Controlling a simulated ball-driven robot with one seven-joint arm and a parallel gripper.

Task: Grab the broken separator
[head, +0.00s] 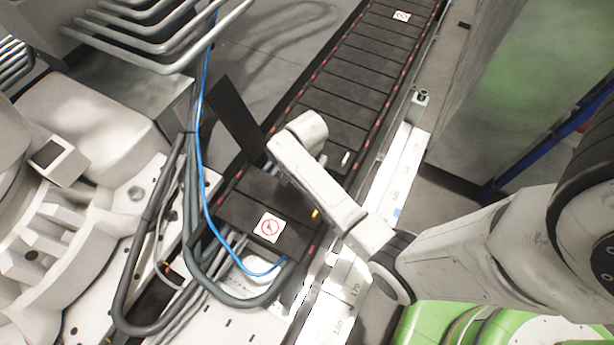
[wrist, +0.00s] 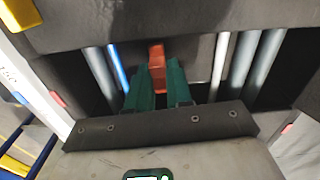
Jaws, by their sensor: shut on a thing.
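In the wrist view, my gripper (wrist: 160,82) has two green fingers reaching into an opening in the dark cable track. They are shut on an orange-red piece, which I take as the broken separator (wrist: 157,54). It stands upright between the fingertips, and its lower part is hidden by them. It sits among the cables, with a blue cable (wrist: 119,68) and grey cables (wrist: 243,58) on either side. In the head view, my white arm reaches over the black track (head: 340,85) and hides the fingers and the separator.
A dark flat panel (head: 236,118) stands tilted up beside the track. A loose blue cable (head: 203,165) and thick grey hoses (head: 122,290) run at the left near white machinery. A white ruled strip (head: 402,170) lines the track's right side. A grey cabinet (head: 530,80) stands at the right.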

